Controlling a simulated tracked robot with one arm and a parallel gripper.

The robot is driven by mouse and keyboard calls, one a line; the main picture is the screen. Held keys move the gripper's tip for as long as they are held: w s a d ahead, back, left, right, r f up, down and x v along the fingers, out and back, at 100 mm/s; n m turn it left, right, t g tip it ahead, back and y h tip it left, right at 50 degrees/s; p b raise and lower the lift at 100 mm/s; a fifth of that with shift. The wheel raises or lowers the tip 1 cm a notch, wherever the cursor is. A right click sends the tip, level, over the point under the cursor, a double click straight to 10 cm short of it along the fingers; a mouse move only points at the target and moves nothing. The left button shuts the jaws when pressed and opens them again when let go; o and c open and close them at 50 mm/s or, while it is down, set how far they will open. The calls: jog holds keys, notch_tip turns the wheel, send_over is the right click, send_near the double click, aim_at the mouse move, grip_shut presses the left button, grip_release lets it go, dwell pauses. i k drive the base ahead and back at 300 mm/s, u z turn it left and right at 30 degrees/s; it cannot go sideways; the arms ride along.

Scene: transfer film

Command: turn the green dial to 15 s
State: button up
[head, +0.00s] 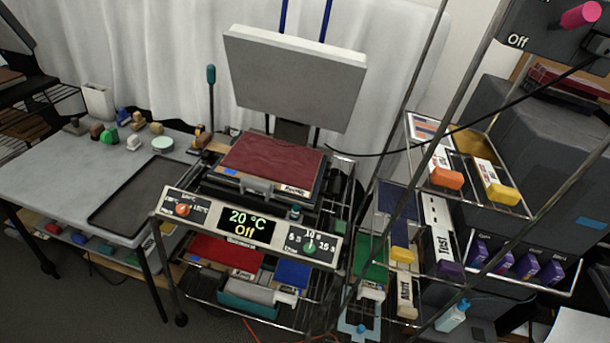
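The green dial (309,248) is a small round knob at the right end of the silver control panel (275,256). The labels 5 s, 10 s and 15 s stand around it, at its left, top and right. The dial is too small to tell for sure which label its pointer faces. The panel's display (247,222) reads 20 °C and Off. An orange-red dial (182,210) with temperature labels sits at the panel's left end. My gripper is not in view.
Above the panel is a heat press with a raised grey plate (293,80) and a dark red pad (270,167). A grey table (50,170) with stamps stands at left, wire racks (515,210) at right. A pink knob (580,15) shows at the top right.

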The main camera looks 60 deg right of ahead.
aim_at(310, 249)
jog(key=u, duration=0.05)
jog(key=i, duration=1.25)
jog(key=z, duration=2)
jog(key=k, duration=0.5)
jog(key=z, duration=0.25)
jog(key=i, duration=0.5)
jog(key=u, duration=0.15)
